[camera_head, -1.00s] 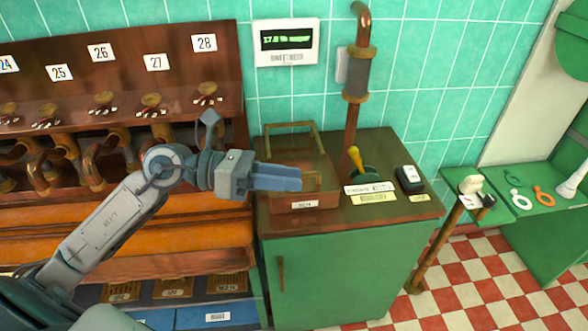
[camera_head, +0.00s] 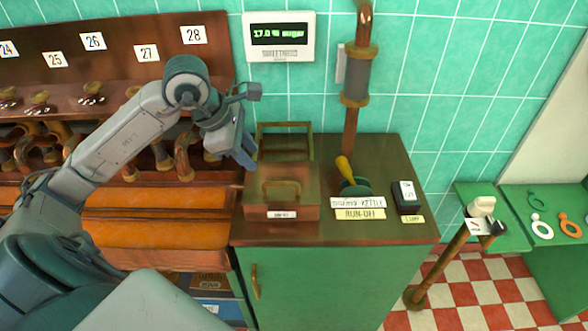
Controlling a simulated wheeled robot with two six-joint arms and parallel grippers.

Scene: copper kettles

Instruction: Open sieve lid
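A copper-brown sieve box (camera_head: 255,196) stands on the left part of the cabinet top, with a white label on its front. A brass handle (camera_head: 282,189) shows on the box's lid. A brass frame (camera_head: 285,128) stands up behind the box. I cannot tell whether the lid is fully down. My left gripper (camera_head: 246,156) is above the box's rear left corner, its blue fingers pointing down and to the right. It looks empty and apart from the handle. The gap between its fingers cannot be made out. My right gripper is not in view.
Right of the box stand a yellow-handled lever (camera_head: 345,168), labels (camera_head: 360,214) and a black device (camera_head: 406,194). A copper pipe (camera_head: 348,130) rises behind them. The wooden rack (camera_head: 130,232) with numbered taps is at left. A green side table (camera_head: 520,235) is at right.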

